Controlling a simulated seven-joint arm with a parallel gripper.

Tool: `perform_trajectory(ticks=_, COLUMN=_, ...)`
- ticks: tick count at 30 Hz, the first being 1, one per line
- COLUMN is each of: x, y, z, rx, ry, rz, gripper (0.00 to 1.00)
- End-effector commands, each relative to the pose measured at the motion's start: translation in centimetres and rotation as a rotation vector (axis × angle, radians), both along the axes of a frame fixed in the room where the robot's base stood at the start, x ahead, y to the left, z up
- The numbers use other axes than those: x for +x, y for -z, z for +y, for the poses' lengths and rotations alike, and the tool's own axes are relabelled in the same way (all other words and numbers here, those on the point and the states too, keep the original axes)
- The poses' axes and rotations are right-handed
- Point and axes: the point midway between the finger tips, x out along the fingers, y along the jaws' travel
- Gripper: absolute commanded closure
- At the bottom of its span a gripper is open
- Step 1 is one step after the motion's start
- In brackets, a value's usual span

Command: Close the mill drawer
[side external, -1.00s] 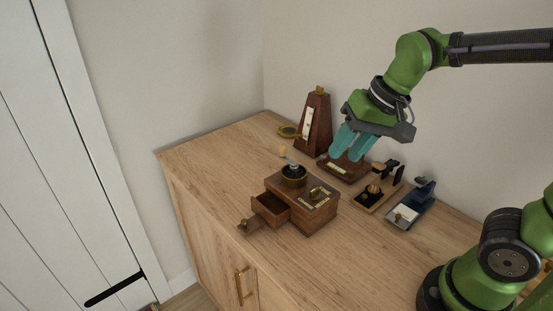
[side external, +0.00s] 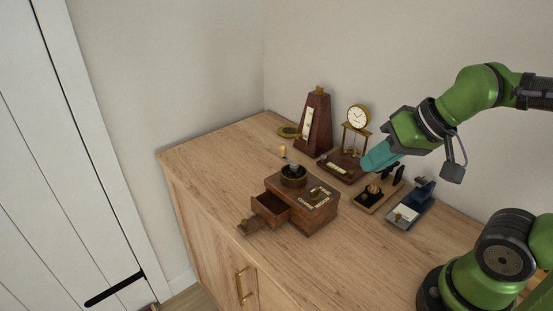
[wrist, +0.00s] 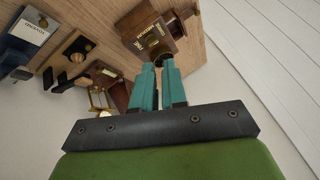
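The mill (side external: 316,203) is a dark wooden box with a round metal bowl and a crank on top, standing on the wooden cabinet top. Its drawer (side external: 269,208) sticks out from the left face, open and empty inside.
A metronome (side external: 316,125) and a small clock (side external: 357,118) stand at the back. A wooden stand (side external: 370,197) and a blue device (side external: 409,208) lie to the right of the mill. The cabinet top (side external: 220,160) is clear at left.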

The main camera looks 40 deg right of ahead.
Motion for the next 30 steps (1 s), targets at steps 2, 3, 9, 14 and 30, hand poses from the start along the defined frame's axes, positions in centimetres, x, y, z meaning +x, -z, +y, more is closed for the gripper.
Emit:
perform_trajectory(ticks=2, x=0.8, y=0.9, z=0.5, rx=-0.009, ry=-0.017, rz=0.054, gripper=1.00)
perform_trajectory(ticks=3, x=1.6, y=1.2, z=0.8, rx=-0.017, ry=-0.030, rz=0.082, gripper=1.00)
perform_trajectory(ticks=9, x=7.0, y=2.8, z=4.0, rx=-0.118, ry=-0.266, rz=0.198, gripper=1.00)
perform_trajectory(ticks=14, x=11.8, y=5.0, z=7.7, rx=-0.204, ry=-0.583, rz=0.241, gripper=1.00)
perform_trajectory(ticks=30, x=21.6, y=8.8, z=17.2, rx=-0.411, ry=-1.612, rz=-0.042, gripper=1.00)
